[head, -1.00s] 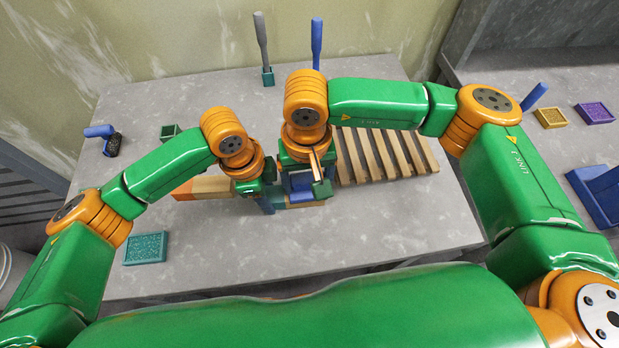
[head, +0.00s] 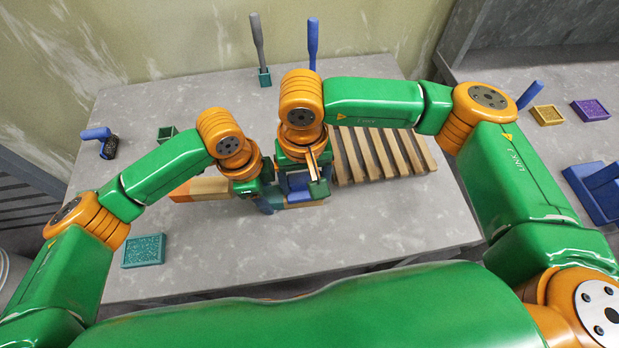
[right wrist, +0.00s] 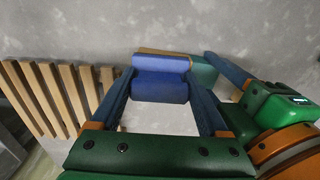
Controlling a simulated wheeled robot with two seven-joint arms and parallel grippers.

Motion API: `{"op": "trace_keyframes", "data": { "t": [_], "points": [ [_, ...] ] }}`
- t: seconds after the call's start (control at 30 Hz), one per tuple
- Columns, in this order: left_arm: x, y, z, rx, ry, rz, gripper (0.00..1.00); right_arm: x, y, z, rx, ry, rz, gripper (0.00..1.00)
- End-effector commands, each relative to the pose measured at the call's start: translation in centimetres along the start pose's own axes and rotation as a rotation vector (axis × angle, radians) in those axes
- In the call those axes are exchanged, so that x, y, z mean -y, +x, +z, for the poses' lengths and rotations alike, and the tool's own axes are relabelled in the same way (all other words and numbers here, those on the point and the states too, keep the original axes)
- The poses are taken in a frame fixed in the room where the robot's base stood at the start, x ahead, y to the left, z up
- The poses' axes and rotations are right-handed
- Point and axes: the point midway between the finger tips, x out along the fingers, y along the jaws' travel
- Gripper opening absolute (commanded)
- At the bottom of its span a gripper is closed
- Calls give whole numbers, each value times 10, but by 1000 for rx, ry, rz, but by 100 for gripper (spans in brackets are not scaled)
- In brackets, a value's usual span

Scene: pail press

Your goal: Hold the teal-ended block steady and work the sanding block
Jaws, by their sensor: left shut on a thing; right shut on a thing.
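A long pale wooden block (head: 208,188) with an orange left end lies on the table, partly hidden by my grippers. In the right wrist view a teal section (right wrist: 203,70) shows between tan wood pieces; I cannot tell whether it is one block or two. My left gripper (head: 268,204) is shut on the block near the teal section. My right gripper (head: 302,194) is shut on the blue sanding block (right wrist: 160,82), which sits between its fingers in the right wrist view. The sanding block is over or against the tan wood (right wrist: 150,52); the contact is hidden.
A slatted wooden rack (head: 384,155) lies right of the grippers. A teal tray (head: 144,250) is front left, a blue-handled tool (head: 97,133) back left. Two upright handles (head: 257,40) (head: 313,45) stand behind. The front middle of the table is clear.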

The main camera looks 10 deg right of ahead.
Motion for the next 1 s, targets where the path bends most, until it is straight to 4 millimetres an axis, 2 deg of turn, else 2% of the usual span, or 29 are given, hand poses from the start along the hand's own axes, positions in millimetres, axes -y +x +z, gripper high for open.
{"op": "trace_keyframes", "data": {
  "t": [0.17, 0.43, 0.7, 1.0],
  "points": [
    [-1, 1, 0, -1, 2, 2, 0, -1, 1, 1, 1, -1, -3, 26],
    [0, 1, 0, 1, 1, 2, 0, -18, -1, 2, 1, 0, -1, 26],
    [0, 1, 0, 1, 1, 2, 0, -19, -2, 2, 0, -1, -2, 26],
    [0, 1, 0, 1, 1, 2, 0, -19, -39, 2, -1, -1, -2, 26]
  ]
}}
